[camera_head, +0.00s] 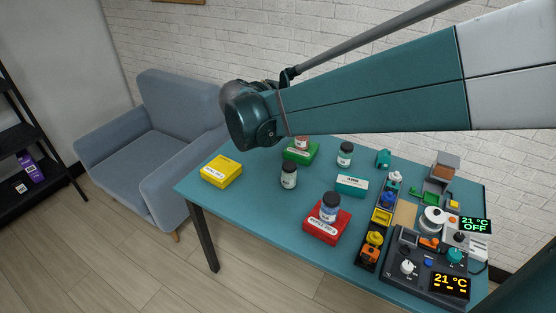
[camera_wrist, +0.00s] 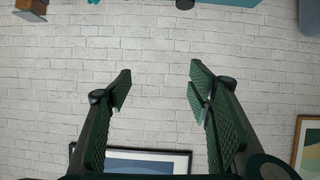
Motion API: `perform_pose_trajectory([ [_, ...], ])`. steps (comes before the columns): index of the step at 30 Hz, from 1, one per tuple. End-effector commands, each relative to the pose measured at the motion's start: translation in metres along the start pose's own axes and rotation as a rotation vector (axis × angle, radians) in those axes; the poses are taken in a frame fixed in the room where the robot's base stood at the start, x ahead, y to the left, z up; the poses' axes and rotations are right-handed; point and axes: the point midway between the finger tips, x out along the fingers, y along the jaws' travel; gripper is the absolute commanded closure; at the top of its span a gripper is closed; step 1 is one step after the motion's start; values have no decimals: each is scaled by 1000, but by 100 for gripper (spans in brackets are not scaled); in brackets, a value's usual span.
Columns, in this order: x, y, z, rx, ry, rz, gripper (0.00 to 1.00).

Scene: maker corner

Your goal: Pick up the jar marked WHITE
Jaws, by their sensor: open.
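Several dark-lidded jars are on the teal table (camera_head: 310,187) in the head view, their lettering too small to read. A pale-labelled jar (camera_head: 289,177) stands on the bare table near the middle. Another jar (camera_head: 345,157) stands further back. A blue-banded jar (camera_head: 330,210) stands on a red box, and a reddish jar (camera_head: 301,143) on a green box, partly hidden by my arm. I cannot tell which is marked WHITE. My gripper (camera_wrist: 158,82) is open and empty in the wrist view, facing the brick wall, away from the jars. I cannot make it out in the head view.
A yellow box (camera_head: 221,171), the red box (camera_head: 322,230), the green box (camera_head: 302,153) and a teal box (camera_head: 352,186) lie among the jars. Trays and devices crowd the table's right side. A grey sofa (camera_head: 150,135) stands left. Picture frames (camera_wrist: 150,162) hang on the wall.

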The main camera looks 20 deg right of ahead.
Motion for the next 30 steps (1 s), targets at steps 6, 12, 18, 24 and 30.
perform_pose_trajectory([
  [6,12,-22,2,49,60,11,49],
  [12,30,-22,41,47,58,11,49],
  [18,52,-24,87,47,57,11,49],
  [24,74,-26,132,46,57,11,49],
  [30,94,-28,174,46,57,10,49],
])
